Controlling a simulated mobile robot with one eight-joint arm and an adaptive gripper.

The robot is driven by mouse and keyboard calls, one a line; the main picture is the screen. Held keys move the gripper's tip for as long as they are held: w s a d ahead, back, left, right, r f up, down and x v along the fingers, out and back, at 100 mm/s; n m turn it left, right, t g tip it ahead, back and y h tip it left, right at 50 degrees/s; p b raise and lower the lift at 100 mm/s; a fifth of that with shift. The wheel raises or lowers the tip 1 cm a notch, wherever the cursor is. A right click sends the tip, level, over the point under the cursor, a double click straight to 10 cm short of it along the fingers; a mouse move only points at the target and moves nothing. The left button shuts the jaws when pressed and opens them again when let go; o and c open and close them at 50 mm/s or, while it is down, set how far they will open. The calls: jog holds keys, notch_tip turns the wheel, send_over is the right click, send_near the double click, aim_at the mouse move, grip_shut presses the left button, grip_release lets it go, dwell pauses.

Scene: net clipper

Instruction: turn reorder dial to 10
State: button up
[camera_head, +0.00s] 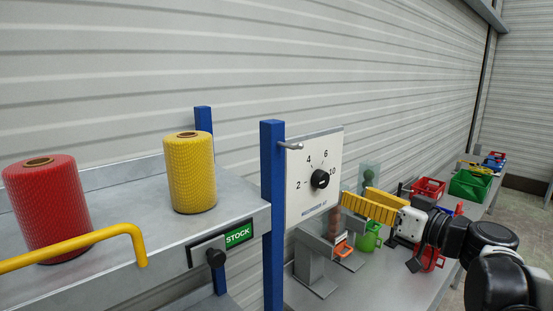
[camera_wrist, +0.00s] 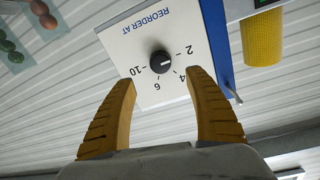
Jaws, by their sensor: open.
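The reorder dial is a round black knob (camera_head: 320,179) on a white panel (camera_head: 304,205) marked 2, 4, 6 and 10, fixed beside a blue post. In the wrist view the panel appears upside down, with the knob (camera_wrist: 160,62) near the top centre. A small pale mark on the knob seems to point to the right there, toward the 2 and 4 side; the exact setting is hard to read. My gripper (camera_head: 356,195) has yellow ribbed fingers, open and empty, to the right of the panel. In the wrist view its fingertips (camera_wrist: 161,76) frame the knob without touching it.
A red spool (camera_head: 48,210) and a yellow spool (camera_head: 190,175) stand on the grey shelf at left, behind a yellow bar (camera_head: 75,245). A blue post (camera_head: 272,205) and small peg (camera_head: 291,145) adjoin the panel. Red and green bins (camera_head: 470,186) sit on the bench at right.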

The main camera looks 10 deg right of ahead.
aim_at(325, 181)
jog(key=p+x, duration=0.1)
jog(key=x, duration=0.9)
jog(key=shift+w+a+r+p, duration=0.1)
jog(key=shift+w+a+p, duration=0.1)
jog(key=shift+w+p, duration=0.15)
jog(key=c, duration=1.2)
